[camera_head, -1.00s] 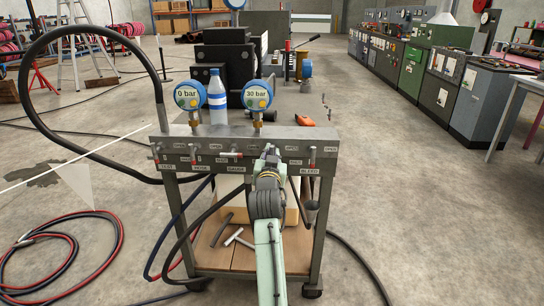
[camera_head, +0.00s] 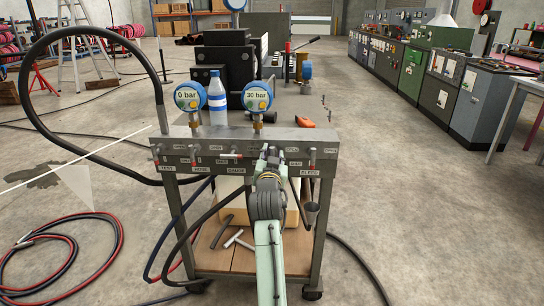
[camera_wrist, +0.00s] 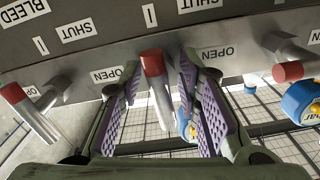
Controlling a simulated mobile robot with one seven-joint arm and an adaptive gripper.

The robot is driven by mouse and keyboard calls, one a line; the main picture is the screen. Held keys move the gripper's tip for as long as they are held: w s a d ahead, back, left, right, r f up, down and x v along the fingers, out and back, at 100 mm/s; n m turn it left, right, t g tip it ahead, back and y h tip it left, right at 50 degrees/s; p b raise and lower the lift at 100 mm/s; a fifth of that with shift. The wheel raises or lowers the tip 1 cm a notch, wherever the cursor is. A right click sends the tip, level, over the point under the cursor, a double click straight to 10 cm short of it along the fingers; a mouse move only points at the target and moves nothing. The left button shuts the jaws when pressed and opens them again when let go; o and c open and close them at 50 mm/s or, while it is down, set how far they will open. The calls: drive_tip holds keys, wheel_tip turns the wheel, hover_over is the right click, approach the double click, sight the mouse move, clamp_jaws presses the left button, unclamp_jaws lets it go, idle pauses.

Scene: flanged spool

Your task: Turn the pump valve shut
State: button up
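The pump valve's lever (camera_wrist: 156,85), silver with a red tip, stands between the two purple-padded fingers of my gripper (camera_wrist: 162,92) in the wrist view. The fingers are apart, one on each side of the lever, with a visible gap at least on the right. OPEN and SHUT labels are on the grey panel around it. In the head view my gripper (camera_head: 270,157) is at the panel (camera_head: 330,137), between the gauge and bleed valves, and hides the pump lever and its label.
The bleed lever (camera_head: 312,157) is close on the right, the gauge lever (camera_head: 231,155) close on the left, lying sideways. Two blue gauges, reading 0 bar (camera_head: 188,96) and 30 bar (camera_head: 257,96), and a bottle (camera_head: 217,97) stand above the panel. A black hose arcs at left.

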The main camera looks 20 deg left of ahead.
drive_tip(key=shift+s, duration=0.1)
drive_tip(key=v, duration=1.2)
